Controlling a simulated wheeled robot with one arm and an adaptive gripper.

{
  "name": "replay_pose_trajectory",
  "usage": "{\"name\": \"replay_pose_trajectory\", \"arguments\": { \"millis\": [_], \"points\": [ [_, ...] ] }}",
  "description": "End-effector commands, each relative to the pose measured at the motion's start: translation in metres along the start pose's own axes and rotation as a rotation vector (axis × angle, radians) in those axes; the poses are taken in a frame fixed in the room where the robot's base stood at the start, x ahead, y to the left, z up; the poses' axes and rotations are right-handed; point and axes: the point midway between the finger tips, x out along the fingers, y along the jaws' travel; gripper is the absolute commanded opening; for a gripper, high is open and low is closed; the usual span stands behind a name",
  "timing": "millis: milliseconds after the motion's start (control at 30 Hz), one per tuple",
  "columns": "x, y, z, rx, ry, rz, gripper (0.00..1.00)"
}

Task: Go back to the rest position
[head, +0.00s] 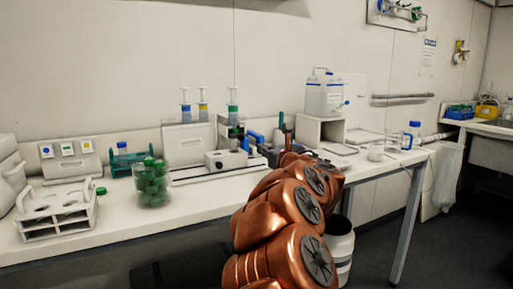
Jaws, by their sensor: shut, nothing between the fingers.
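My copper-coloured arm rises from the bottom of the head view and reaches over the front edge of the white bench (130,231). Its far links point away toward the back of the bench. No object is seen held.
On the bench stand a white rack (57,212), a jar of green caps (152,187), a white device (226,159), a large clear container (323,97) and a blue-capped bottle (411,136). A white bucket (341,246) is below the bench beside my arm. Dark floor is free at right.

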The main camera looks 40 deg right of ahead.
Motion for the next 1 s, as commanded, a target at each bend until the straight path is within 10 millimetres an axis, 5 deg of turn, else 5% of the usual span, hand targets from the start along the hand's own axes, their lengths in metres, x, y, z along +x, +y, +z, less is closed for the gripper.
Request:
{"name": "replay_pose_trajectory", "arguments": {
  "millis": [233,667,1000],
  "points": [
    [-0.025,-0.001,-0.001,0.001,0.001,-0.002,0.00],
    [-0.030,0.000,0.002,0.023,-0.005,-0.015,0.00],
    [-0.050,-0.020,0.023,0.503,-0.092,-0.320,0.00]
  ]
}}
